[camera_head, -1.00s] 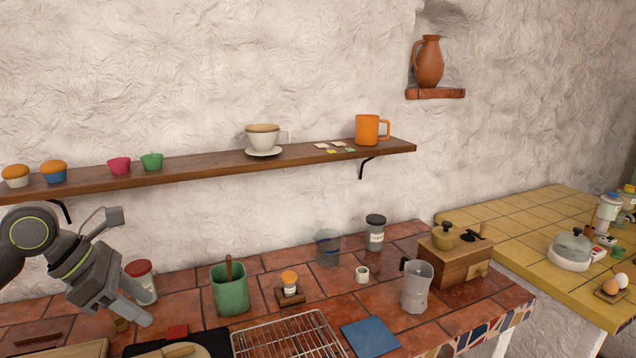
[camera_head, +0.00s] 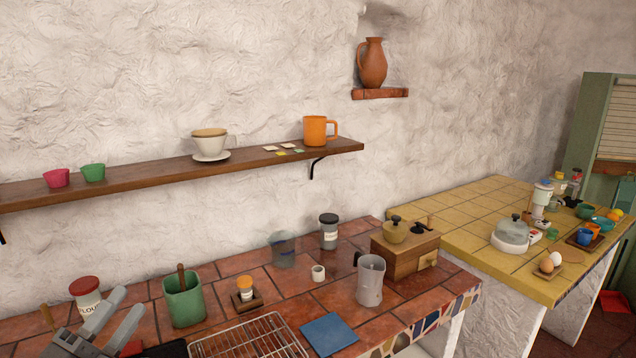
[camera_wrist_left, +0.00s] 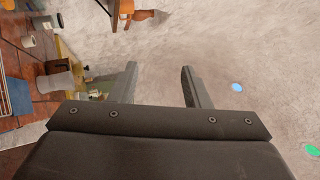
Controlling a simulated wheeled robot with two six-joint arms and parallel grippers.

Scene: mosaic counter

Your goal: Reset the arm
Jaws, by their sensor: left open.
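My left gripper (camera_head: 112,318) is at the lower left of the head view, over the left end of the red-tiled counter (camera_head: 340,270). Its two grey fingers are spread apart with nothing between them. In the left wrist view the open fingers (camera_wrist_left: 160,85) show the rough wall behind an empty gap. The flour jar (camera_head: 88,295) stands just behind the fingers, and I cannot tell from this view how close they are. My right gripper is not in either view.
A green pot (camera_head: 183,300) with a wooden handle stands right of the gripper. A wire rack (camera_head: 250,340) and blue tile (camera_head: 330,334) lie at the front. A wooden shelf (camera_head: 130,184) runs along the wall above. The yellow-tiled counter (camera_head: 465,215) is at right.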

